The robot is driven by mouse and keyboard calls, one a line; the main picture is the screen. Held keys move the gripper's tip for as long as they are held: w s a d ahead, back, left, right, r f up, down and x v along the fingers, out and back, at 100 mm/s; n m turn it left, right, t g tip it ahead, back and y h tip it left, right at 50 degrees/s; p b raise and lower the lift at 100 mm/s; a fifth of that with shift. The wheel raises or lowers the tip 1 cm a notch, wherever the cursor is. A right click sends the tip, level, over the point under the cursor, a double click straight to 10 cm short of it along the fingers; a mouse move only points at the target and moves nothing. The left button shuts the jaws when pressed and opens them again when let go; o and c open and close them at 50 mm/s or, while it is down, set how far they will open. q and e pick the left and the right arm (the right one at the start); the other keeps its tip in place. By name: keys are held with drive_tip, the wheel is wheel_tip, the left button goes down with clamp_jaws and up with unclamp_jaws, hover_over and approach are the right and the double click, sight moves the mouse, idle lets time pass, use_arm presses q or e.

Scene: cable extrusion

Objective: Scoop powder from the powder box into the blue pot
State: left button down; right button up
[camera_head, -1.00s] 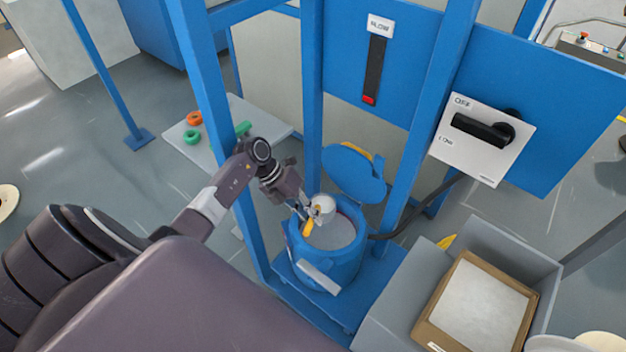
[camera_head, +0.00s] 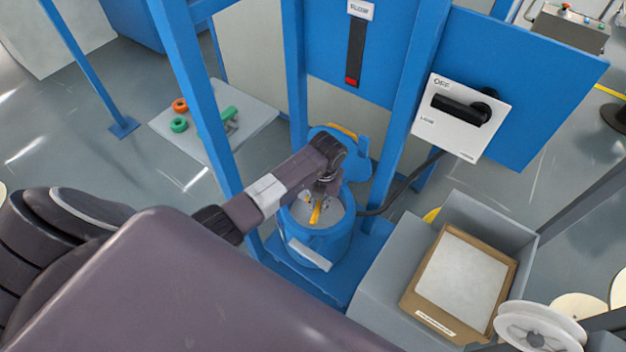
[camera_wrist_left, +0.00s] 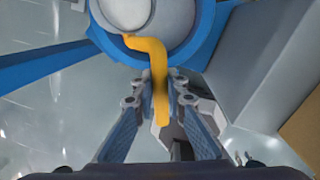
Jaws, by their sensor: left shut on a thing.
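The blue pot (camera_head: 338,248) stands open between blue frame posts, with a pale grey surface inside. My left gripper (camera_head: 318,196) is over its mouth, shut on the scoop's yellow handle (camera_head: 315,214). In the left wrist view the bent yellow handle (camera_wrist_left: 160,75) runs between the fingers to a whitish scoop cup (camera_wrist_left: 128,12) at the pot mouth. The cup is mostly hidden by my wrist in the head view, and I cannot tell whether it holds powder. The tan powder box (camera_head: 470,337), with whitish powder, is at the lower right. My right gripper is not in view.
The powder box sits in a grey bin (camera_head: 385,295). The pot's blue lid (camera_head: 358,165) stands open behind it. A switch panel (camera_head: 462,118) and dark cable are to the right.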

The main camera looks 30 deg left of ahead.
use_arm(q)
drive_tip(key=shift+w+d+f+y+b, duration=0.2)
drive_tip(key=shift+d+f+y+b, duration=0.1)
drive_tip(key=shift+f+y+b, duration=0.25)
drive_tip(key=shift+w+d+f+g+y+b, duration=0.1)
drive_tip(key=shift+d+f+g+y+b, duration=0.2)
drive_tip(key=shift+d+f+y+b, duration=1)
drive_tip(key=shift+w+a+r+g+y+b, duration=0.25)
drive_tip(key=shift+y+b, duration=0.2)
drive_tip(key=shift+b, duration=1.8)
drive_tip(key=shift+d+f+g+y+b, duration=0.45)
drive_tip(key=shift+y+b, duration=0.45)
drive_tip(key=shift+b, duration=0.9)
drive_tip(key=shift+d, duration=0.15)
